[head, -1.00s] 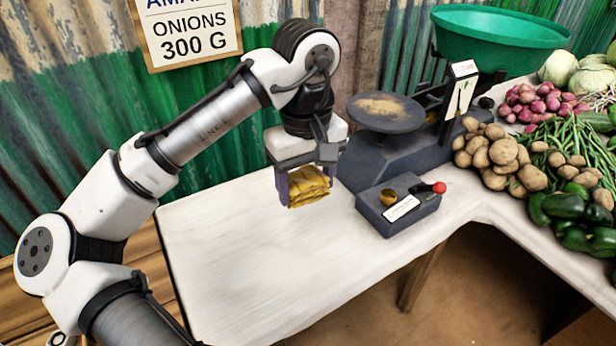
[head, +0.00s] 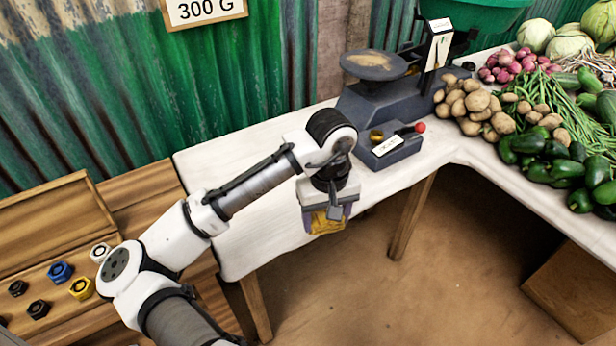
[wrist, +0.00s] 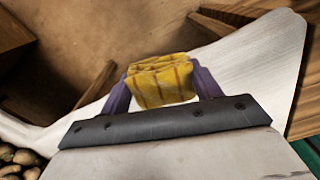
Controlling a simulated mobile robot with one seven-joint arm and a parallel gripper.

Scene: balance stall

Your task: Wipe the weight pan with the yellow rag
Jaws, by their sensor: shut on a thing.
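My gripper (head: 328,222) is shut on the folded yellow rag (head: 327,223), near the front edge of the white table. In the wrist view the rag (wrist: 161,82) has brown stripes and sits between my two purple fingers. The weight pan (head: 374,66) is a round dark plate with a tan dusty patch on top. It stands on the dark balance (head: 372,103) at the back of the table, behind and to the right of my gripper, apart from the rag.
Potatoes (head: 470,103) and green peppers (head: 560,160) lie to the right. A wooden tray (head: 60,235) with coloured nuts is at the left. The table's left part is bare.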

